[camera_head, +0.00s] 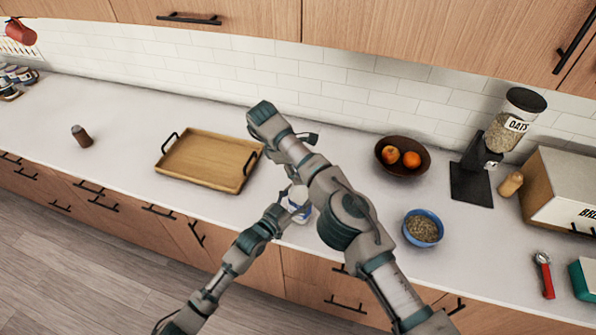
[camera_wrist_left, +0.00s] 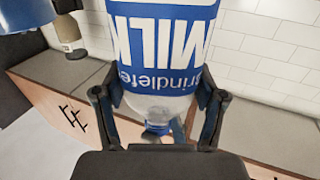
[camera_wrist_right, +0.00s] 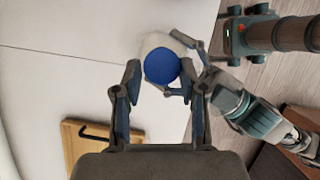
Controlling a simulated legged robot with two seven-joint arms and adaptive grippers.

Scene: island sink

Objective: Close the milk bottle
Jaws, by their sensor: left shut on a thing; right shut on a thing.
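The milk bottle (camera_head: 299,213), white with a blue label, stands near the counter's front edge, partly hidden by my arms. In the left wrist view its label (camera_wrist_left: 160,40) shows upside down, with the neck toward the bottom. My left gripper (camera_wrist_left: 160,100) is shut around the bottle's body. The round blue cap (camera_wrist_right: 161,66) shows in the right wrist view in front of the white bottle top. My right gripper (camera_wrist_right: 160,78) has its fingers on both sides of the cap and is shut on it. I cannot tell whether the cap is seated on the neck.
A wooden tray (camera_head: 186,178) with black handles lies left of the bottle. A fruit bowl (camera_head: 387,171) and a blue bowl of grain (camera_head: 423,242) are to the right. The counter between shaker and tray is clear.

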